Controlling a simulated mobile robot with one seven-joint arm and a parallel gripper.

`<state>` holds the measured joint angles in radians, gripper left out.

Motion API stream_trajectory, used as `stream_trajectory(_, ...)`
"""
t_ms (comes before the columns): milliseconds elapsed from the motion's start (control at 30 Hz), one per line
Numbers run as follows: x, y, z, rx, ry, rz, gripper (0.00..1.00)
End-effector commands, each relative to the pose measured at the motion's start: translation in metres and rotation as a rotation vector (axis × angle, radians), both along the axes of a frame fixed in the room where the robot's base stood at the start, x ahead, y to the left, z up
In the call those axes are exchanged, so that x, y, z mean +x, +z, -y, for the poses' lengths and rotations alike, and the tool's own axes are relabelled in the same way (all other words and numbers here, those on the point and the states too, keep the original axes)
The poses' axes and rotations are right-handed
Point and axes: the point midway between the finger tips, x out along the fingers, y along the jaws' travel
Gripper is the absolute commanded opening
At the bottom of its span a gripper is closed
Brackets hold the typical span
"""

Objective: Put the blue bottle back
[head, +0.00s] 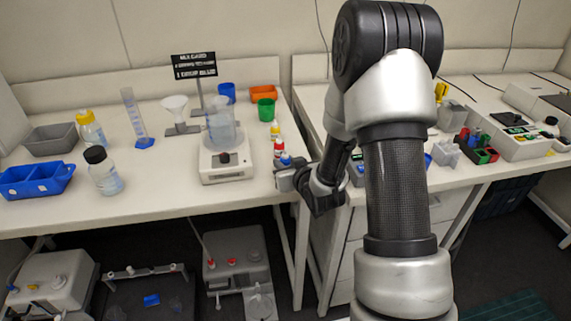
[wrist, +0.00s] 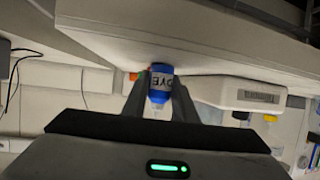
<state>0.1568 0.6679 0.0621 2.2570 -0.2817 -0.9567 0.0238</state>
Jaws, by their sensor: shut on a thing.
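The small blue bottle (wrist: 160,80) with a dark-lettered white label sits between the two fingers of my gripper (wrist: 159,98) in the wrist view. My gripper is shut on it. In the head view the blue bottle (head: 285,159) shows at the right front corner of the left bench, with my gripper (head: 283,172) around its lower part. I cannot tell whether the bottle's base touches the bench.
A red-capped bottle (head: 278,146) and a yellow-capped bottle (head: 275,129) stand just behind the blue one. A green cup (head: 266,109) stands farther back. A gap separates the two benches.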

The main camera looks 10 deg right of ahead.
Motion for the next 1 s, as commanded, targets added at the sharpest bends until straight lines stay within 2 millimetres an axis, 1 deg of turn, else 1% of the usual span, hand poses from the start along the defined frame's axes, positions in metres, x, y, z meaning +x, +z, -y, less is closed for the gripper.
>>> stream_trajectory(233, 0.000, -0.004, 0.000, 0.000, 0.000, 0.000, 0.08)
stream_trajectory(267, 0.000, -0.003, 0.000, 0.001, 0.000, 0.000, 0.29)
stream_trajectory(300, 0.000, -0.002, 0.000, 0.001, 0.000, 0.000, 0.35)
stream_trajectory(367, 0.000, -0.002, 0.000, 0.001, 0.000, 0.000, 0.44)
stream_trajectory(600, 0.000, -0.002, 0.000, 0.001, 0.000, 0.000, 0.44)
stream_trajectory(767, -0.002, 0.003, 0.001, 0.000, -0.001, -0.001, 0.44)
stream_trajectory(867, -0.015, 0.008, 0.003, 0.000, -0.002, 0.000, 0.44)
stream_trajectory(1000, -0.041, 0.019, 0.007, 0.000, -0.002, 0.000, 0.44)
